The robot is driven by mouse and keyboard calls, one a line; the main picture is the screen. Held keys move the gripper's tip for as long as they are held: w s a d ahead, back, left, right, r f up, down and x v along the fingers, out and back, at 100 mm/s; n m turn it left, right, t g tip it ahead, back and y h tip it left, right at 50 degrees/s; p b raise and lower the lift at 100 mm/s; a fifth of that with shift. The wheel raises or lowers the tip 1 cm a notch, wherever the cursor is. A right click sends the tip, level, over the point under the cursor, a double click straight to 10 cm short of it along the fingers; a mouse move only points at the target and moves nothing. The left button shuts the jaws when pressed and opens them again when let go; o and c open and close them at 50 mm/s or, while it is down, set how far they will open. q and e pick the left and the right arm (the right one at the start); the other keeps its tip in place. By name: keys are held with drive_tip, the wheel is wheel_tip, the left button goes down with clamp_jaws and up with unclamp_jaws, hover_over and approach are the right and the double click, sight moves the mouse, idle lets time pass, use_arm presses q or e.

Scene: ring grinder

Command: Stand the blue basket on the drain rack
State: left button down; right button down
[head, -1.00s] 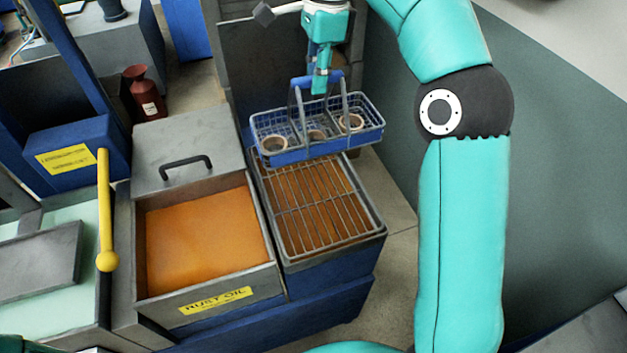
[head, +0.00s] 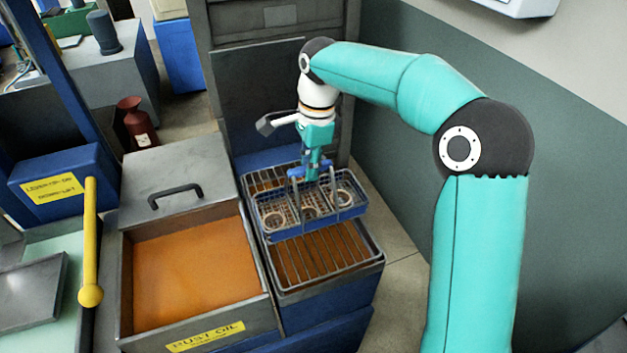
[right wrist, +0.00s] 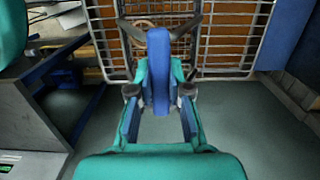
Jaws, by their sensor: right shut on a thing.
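The blue basket (head: 325,214) is a wire basket with blue sides and a tall handle, holding several rings (head: 273,220). It appears upright, over the middle of the drain rack (head: 318,262). I cannot tell whether its underside touches the bars. My right gripper (head: 311,176) is above the basket, shut on its blue handle. In the right wrist view the handle (right wrist: 157,75) sits between the two fingers, with wire mesh beyond it. The drain rack is a grey wire grid over a brown tray; the basket hides its middle. My left gripper is not in view.
Left of the rack is an open tank of orange rust oil (head: 200,272) with a grey lid (head: 180,172) and black handle. A yellow lever (head: 90,240) stands further left. A dark panel (head: 268,105) rises behind the rack. Floor is clear on the right.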

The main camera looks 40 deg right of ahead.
drive_tip(key=shift+f, duration=2.35)
drive_tip(key=c, duration=1.1)
unclamp_jaws()
drive_tip(key=r, duration=0.8)
drive_tip(key=d+r, duration=0.1)
drive_tip(key=r, duration=0.3)
drive_tip(key=shift+s, duration=0.15)
